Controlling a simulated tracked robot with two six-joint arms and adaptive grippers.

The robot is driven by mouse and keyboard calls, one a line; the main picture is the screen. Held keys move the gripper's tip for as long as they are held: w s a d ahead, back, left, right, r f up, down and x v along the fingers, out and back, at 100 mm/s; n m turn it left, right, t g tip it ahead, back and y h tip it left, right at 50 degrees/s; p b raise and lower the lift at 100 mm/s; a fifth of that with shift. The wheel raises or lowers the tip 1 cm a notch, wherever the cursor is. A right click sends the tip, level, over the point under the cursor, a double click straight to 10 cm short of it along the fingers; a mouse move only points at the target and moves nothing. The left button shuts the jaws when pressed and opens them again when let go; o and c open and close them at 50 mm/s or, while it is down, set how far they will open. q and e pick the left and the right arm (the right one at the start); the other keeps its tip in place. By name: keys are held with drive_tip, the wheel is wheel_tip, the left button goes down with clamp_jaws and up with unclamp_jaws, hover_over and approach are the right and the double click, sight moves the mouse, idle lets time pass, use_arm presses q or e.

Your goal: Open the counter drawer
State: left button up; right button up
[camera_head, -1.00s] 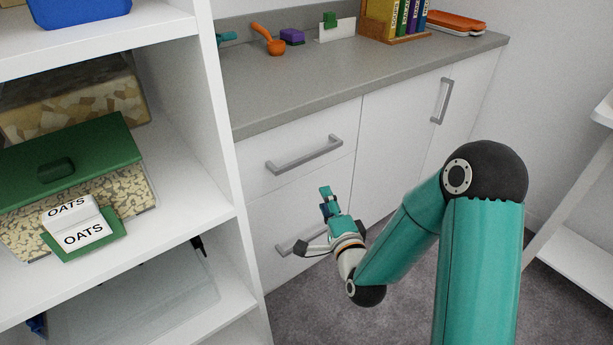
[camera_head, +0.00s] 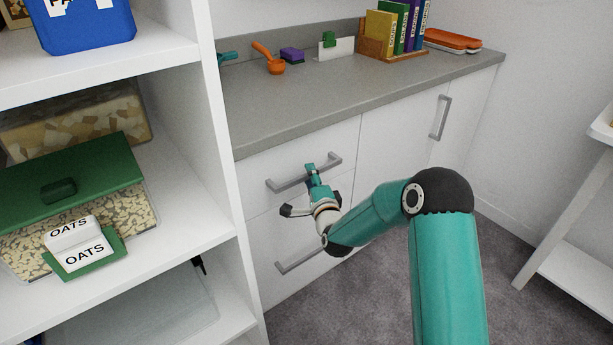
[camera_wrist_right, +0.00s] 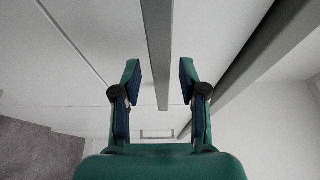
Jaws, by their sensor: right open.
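The upper counter drawer (camera_head: 290,155) is a white front below the grey worktop, flush with the cabinet. Its grey bar handle (camera_head: 286,184) is partly hidden by my right gripper (camera_head: 301,190) in the head view. In the right wrist view, the handle (camera_wrist_right: 160,60) runs between the spread fingers of the right gripper (camera_wrist_right: 160,72), with a gap on both sides. The right gripper is open and holds nothing. My left gripper is out of view.
The worktop edge (camera_wrist_right: 265,60) runs close beside the right finger. A lower drawer handle (camera_head: 298,260) sits below. A white shelf unit (camera_head: 222,130) with bins stands at the left. Open carpet (camera_head: 380,265) lies in front of the cabinet.

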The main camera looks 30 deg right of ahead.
drive_tip(key=shift+w+d, duration=0.2)
drive_tip(key=shift+w, duration=0.35)
clamp_jaws()
